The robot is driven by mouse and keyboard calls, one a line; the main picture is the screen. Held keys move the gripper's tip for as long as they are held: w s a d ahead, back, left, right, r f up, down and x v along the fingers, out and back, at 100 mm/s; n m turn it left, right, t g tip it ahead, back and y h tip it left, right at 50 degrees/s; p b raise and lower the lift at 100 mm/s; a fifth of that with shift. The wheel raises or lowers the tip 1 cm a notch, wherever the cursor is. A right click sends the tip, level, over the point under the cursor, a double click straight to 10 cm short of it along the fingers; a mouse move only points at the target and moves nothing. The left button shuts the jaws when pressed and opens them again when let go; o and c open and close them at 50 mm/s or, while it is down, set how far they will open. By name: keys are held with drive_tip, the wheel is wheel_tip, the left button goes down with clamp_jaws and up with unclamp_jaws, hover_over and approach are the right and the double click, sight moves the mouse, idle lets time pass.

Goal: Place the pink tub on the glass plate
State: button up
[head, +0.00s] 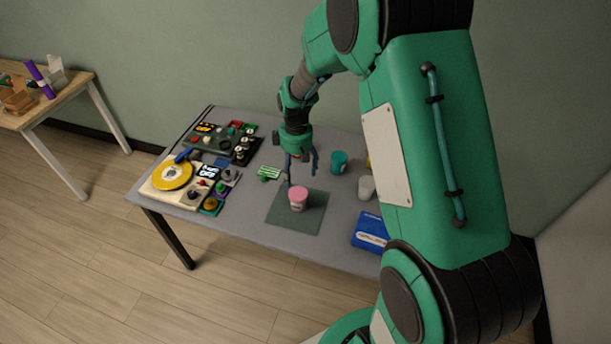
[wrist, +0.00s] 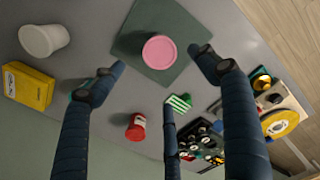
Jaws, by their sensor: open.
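The pink tub (head: 298,196) stands upright on the dark green-grey glass plate (head: 283,213) near the front of the table. In the wrist view the tub's round pink lid (wrist: 159,52) lies over the plate (wrist: 127,42), inside the plate's outline. My gripper (head: 301,168) is open and empty, just behind and above the tub. In the wrist view its dark blue fingers (wrist: 157,74) are spread apart, with the tub beyond the tips and no finger seen touching it.
A teal tub (head: 339,161), a white tub (head: 367,187) and a blue box (head: 370,232) stand to the right. A green striped piece (head: 269,173) lies left of my gripper. A yellow spool (head: 172,175) and trays of small parts fill the table's left side.

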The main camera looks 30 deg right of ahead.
drive_tip(key=s+a+r+m+t, duration=0.1)
drive_tip(key=s+a+r, duration=0.1)
drive_tip(key=s+r, duration=0.35)
drive_tip(key=s+a+r+m+t, duration=0.1)
drive_tip(key=s+a+r, duration=0.1)
drive_tip(key=r, duration=0.7)
drive_tip(key=s+a+r+m+t, duration=0.15)
drive_tip(key=s+r, duration=0.25)
drive_tip(key=r, duration=0.4)
drive_tip(key=s+a+r+m+t, duration=0.1)
drive_tip(key=s+r, duration=0.3)
drive_tip(key=s, duration=0.5)
drive_tip(key=s+a+r+m+t, duration=0.1)
drive_tip(key=s+a+r+m, duration=0.1)
drive_tip(key=s, duration=0.8)
wheel_tip(320, 180, up, 2)
drive_tip(key=shift+s+a+r, duration=0.15)
drive_tip(key=shift+a, duration=0.5)
